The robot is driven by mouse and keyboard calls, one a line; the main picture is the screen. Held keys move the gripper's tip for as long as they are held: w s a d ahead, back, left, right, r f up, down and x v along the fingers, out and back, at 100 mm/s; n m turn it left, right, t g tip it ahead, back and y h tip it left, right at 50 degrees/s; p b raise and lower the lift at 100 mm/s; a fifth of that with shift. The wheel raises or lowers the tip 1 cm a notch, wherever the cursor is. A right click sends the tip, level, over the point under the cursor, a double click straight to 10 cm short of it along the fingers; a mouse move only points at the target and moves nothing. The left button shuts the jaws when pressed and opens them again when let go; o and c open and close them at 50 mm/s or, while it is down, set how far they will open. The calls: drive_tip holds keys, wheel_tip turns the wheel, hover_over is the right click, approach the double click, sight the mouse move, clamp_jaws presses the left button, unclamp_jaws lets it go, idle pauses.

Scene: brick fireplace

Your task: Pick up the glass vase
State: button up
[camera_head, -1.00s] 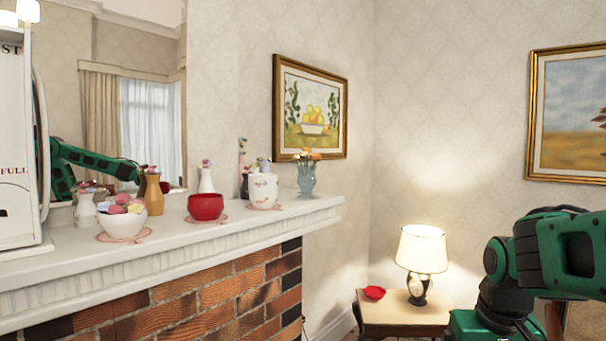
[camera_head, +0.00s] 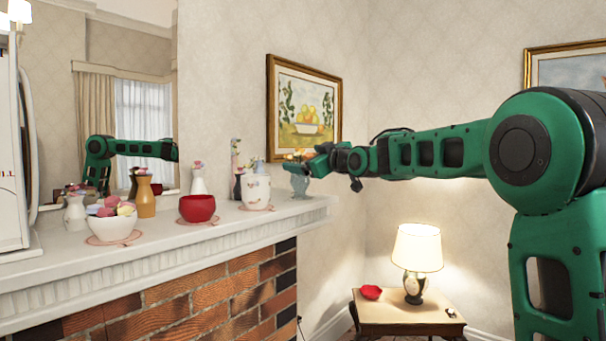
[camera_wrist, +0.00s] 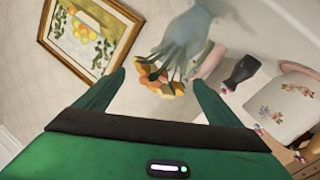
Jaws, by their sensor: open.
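The glass vase (camera_head: 299,183) is pale blue-grey and stands upright at the right end of the mantel. It holds orange flowers, which are partly hidden by my gripper in the head view. In the wrist view the vase (camera_wrist: 190,32) appears tilted at the top centre, and its flowers (camera_wrist: 158,80) show between and just beyond the fingertips. My gripper (camera_head: 318,165) is level with the vase's top, on its right side. In the wrist view its two fingers (camera_wrist: 158,77) are spread apart with nothing clamped between them. Whether they touch the flowers I cannot tell.
A white patterned pot (camera_head: 256,191) stands close left of the vase, with a dark vase (camera_wrist: 240,72) near it. A red bowl (camera_head: 197,208) is further left on the mantel (camera_head: 170,247). A framed picture (camera_head: 304,107) hangs behind. A lamp (camera_head: 417,250) stands on the lower table.

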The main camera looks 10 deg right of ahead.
drive_tip(key=shift+x, duration=4.05)
drive_tip(key=shift+d+f, duration=0.15)
drive_tip(key=shift+d, duration=0.05)
drive_tip(key=c, duration=1.3)
drive_tip(key=shift+c, duration=0.4)
